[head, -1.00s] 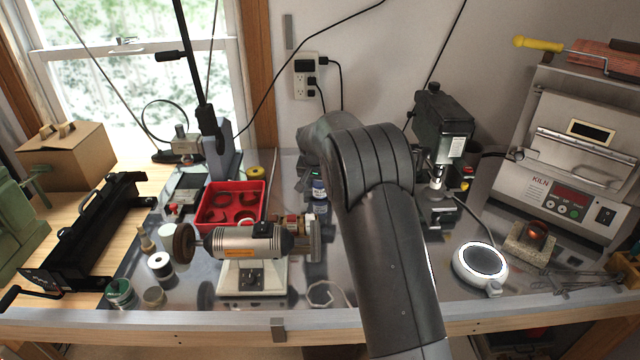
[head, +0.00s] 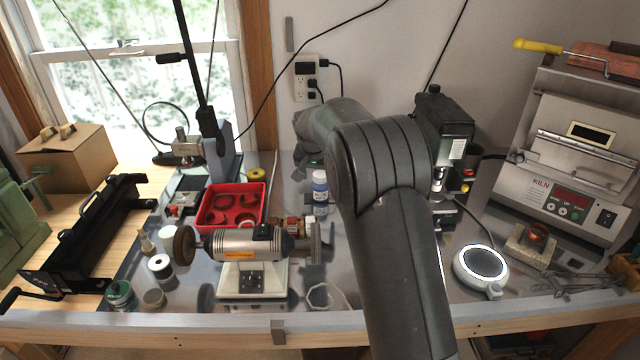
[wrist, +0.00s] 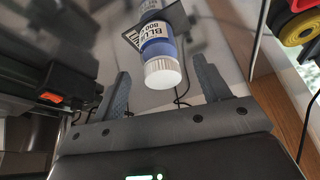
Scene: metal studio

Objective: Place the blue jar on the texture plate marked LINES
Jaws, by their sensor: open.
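The blue jar (head: 320,189) stands upright behind the motor in the head view, with a white cap and a pale label. In the wrist view the jar (wrist: 158,42) shows its white cap towards my gripper (wrist: 165,84). My gripper is open, one finger on each side of the cap in the picture, with visible gaps and no contact seen. A dark flat piece with pale lettering (wrist: 131,38) shows beside the jar; I cannot read it as LINES. In the head view my arm hides most of the gripper.
A red tray (head: 205,222) and a bench motor (head: 245,245) stand left of the jar. A microscope-like device (head: 440,140), a round white-rimmed plate (head: 481,262) and a kiln (head: 560,165) are to the right. The bench between motor and round plate is largely hidden by my arm.

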